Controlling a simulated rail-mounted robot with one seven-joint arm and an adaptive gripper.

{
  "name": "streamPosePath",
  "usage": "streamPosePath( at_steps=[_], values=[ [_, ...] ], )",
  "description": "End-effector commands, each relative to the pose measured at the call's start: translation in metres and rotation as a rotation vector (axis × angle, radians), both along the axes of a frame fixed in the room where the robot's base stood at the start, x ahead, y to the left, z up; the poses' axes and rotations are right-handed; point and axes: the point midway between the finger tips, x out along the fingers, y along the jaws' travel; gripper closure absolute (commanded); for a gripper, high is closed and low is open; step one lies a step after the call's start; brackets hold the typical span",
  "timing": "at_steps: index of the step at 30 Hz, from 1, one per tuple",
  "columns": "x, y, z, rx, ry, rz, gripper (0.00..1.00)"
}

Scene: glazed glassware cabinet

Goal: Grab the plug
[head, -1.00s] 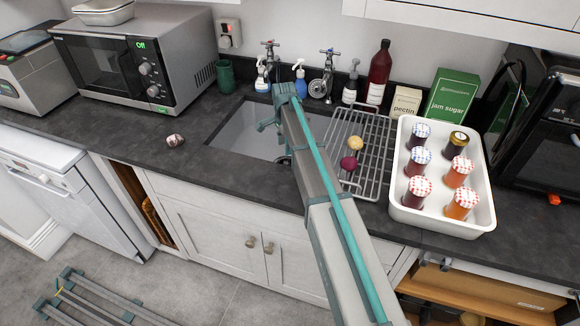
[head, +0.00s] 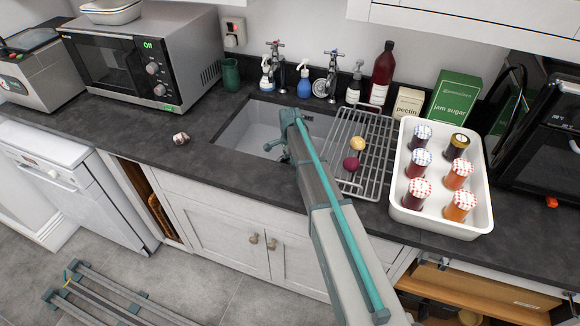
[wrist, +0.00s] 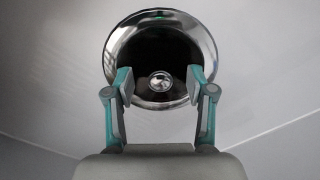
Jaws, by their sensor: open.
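The plug (wrist: 160,81) shows in the wrist view as a small round silver knob in a dark centre, ringed by a wide shiny chrome rim. It lies against the pale grey surface of the sink (head: 240,130). My gripper (wrist: 159,92) is open, with one finger to the left and one to the right of the knob as seen in the wrist view. I see a gap on both sides, and nothing is held. The height of the fingertips above the plug is hard to tell. In the head view my arm covers part of the sink, and the plug is hidden.
A wire rack (head: 360,165) with two small round things stands right of the sink. Beyond it is a white tray (head: 400,200) of several jars. Taps (head: 331,68) and bottles line the back. The sink walls surround my gripper. Counter left of the sink is mostly clear.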

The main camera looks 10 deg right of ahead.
Motion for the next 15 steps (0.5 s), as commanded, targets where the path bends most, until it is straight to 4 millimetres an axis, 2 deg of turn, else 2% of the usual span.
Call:
streamPosePath(
  at_steps=[4, 10, 15],
  values=[
    [0.0001, 0.0002, -0.0092, 0.0, -0.001, 0.0, 0.46],
    [0.0001, 0.0003, -0.0099, 0.0, -0.001, 0.001, 0.46],
    [0.0, 0.0003, -0.0098, 0.0, -0.001, 0.001, 0.74]
  ],
)
